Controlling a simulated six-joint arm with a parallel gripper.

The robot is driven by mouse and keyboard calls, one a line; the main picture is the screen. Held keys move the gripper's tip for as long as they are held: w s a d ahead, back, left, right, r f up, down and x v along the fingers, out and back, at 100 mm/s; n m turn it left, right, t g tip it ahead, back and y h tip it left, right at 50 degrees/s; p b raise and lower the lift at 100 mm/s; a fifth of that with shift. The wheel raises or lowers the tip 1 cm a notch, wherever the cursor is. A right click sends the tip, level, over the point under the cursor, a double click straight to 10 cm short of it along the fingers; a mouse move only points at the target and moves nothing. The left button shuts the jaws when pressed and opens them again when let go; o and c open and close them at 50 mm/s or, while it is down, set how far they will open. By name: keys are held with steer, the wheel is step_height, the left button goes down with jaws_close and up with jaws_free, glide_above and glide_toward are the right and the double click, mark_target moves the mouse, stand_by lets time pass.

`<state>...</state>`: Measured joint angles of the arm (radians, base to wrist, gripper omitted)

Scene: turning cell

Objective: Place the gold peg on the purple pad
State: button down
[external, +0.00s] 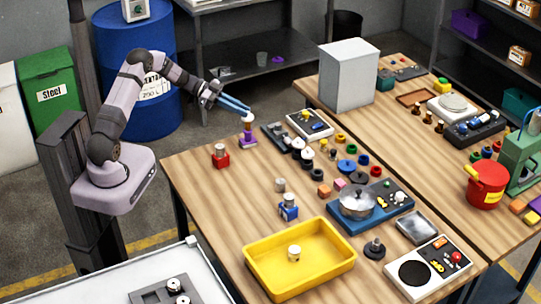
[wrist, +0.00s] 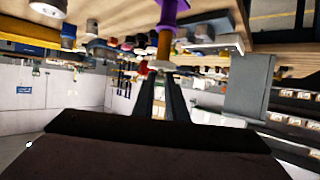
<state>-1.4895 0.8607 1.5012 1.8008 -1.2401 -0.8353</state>
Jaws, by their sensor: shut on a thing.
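My gripper (external: 248,112) has long blue fingers and is shut on the gold peg near the far left edge of the table. The gold peg (wrist: 164,45) shows in the wrist view with a pale head between the fingertips. In the external view only a small part of it shows below its pale head. The purple pad (external: 248,143) is directly below the peg, with a raised purple stem. In the wrist view, which is upside down, the purple pad (wrist: 166,14) is at the top. Peg and pad are in line; I cannot tell whether they touch.
A red block with a pale cylinder (external: 220,154) stands left of the pad. A dark rack with pale parts (external: 290,138) is close on the right. A yellow tray (external: 262,285) lies at the front. Bare wood lies between the red block and tray.

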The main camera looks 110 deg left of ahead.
steer(key=shift+f, duration=0.1)
steer(key=c, duration=1.8)
jaws_free()
steer(key=shift+o, duration=0.2)
steer(key=b+v, duration=0.4)
steer(key=v, duration=0.8)
